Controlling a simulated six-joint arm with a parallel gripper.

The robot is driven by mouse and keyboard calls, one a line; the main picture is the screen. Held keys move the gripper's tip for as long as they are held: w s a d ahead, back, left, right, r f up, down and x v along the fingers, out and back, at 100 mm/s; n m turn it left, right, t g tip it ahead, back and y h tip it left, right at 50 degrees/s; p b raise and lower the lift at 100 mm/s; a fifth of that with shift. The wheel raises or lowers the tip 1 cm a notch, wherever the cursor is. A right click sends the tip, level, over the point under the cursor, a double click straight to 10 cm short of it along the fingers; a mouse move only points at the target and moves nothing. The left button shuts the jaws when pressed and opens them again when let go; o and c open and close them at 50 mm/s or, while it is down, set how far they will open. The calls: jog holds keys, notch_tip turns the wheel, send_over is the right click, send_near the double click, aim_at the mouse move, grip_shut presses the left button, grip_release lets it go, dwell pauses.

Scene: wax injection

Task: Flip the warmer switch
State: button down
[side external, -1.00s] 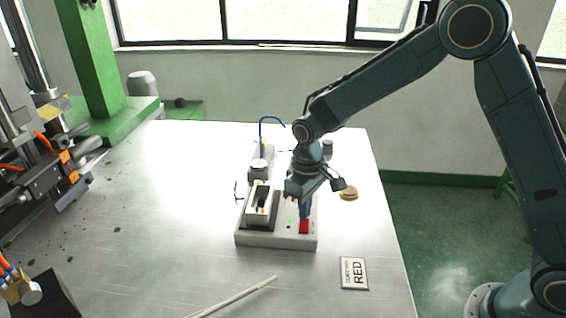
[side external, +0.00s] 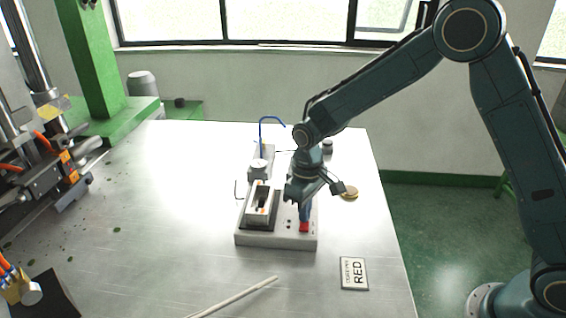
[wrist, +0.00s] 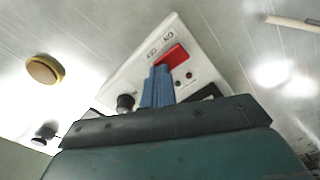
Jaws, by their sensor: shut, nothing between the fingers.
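The warmer is a pale box (side external: 262,239) on the metal table, with a metal block and slot on top. Its red rocker switch (side external: 304,227) sits at the front right of the top; it also shows in the wrist view (wrist: 174,56), beside small printed labels. My gripper (side external: 305,216) points down with its blue fingertips at the switch. In the wrist view the fingers (wrist: 159,72) are together and empty, at the near end of the switch; I cannot tell whether they touch it. Two small lamps (wrist: 183,75) beside the switch look dark.
A brass-coloured disc (side external: 349,193) lies behind to the right. A black knob (wrist: 125,102) stands near the fingers. The table's left part is mostly clear.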

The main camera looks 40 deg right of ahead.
jog(key=shift+r, duration=3.5)
jog(key=shift+r, duration=0.1)
jog(key=s+d+r+m+t, duration=0.1)
jog(key=s+d+r+t, duration=0.3)
jog(key=s+r, duration=0.75)
jog(key=s+d+r+m, duration=0.1)
jog(key=s+d, duration=0.1)
jog(key=s, duration=0.5)
jog(key=s+d+r+m+t, duration=0.1)
jog(key=s+d+r, duration=0.1)
jog(key=s, duration=0.6)
jog(key=shift+s+d+t, duration=0.15)
jog(key=shift+d+t, duration=0.15)
jog(key=shift+d, duration=0.2)
